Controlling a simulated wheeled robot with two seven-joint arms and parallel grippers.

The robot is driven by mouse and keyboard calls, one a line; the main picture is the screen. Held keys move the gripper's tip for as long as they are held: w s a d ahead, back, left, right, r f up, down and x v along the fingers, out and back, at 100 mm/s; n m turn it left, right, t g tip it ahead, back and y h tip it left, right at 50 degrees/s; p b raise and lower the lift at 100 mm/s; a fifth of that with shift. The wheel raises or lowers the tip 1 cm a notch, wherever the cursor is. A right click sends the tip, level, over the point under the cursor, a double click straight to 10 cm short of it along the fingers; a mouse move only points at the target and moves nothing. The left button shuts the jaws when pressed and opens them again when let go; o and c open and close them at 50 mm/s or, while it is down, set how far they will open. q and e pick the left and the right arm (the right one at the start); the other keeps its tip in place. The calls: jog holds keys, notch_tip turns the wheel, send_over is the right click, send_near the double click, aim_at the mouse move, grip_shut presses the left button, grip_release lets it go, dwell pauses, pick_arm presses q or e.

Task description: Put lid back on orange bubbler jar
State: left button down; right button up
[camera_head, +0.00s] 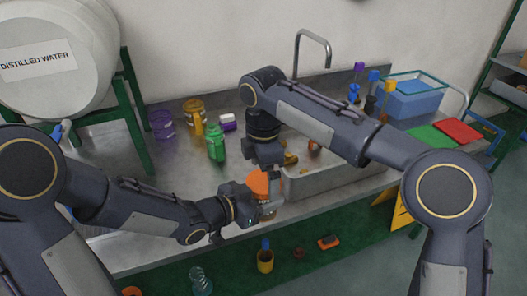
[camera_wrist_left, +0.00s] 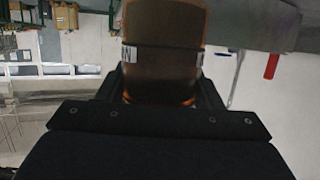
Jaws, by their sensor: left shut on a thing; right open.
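An orange jar (camera_head: 260,184) is at the front edge of the steel counter, partly hidden by both grippers. My left gripper (camera_head: 270,209) is shut on it from the left. In the left wrist view, a brown-orange, see-through jar body (camera_wrist_left: 163,60) stands between the left fingers, with a brighter orange rim near them. My right gripper (camera_head: 273,183) is open and points down, close above or beside the jar; contact cannot be told. I cannot make out a separate lid at the jar; its top is largely covered.
A steel sink (camera_head: 335,183) is to the right, with a tap (camera_head: 312,40) behind. A green bottle (camera_head: 216,143), purple jar (camera_head: 162,124) and yellow-lidded jar (camera_head: 194,111) stand at the back left. A blue bin (camera_head: 412,100) and red board (camera_head: 458,131) are at the right.

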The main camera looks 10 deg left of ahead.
pick_arm(q)
jog(key=shift+r, duration=0.1)
pick_arm(e)
notch_tip(320, 180, up, 10)
jog(key=shift+r, duration=0.1)
dwell(0.6)
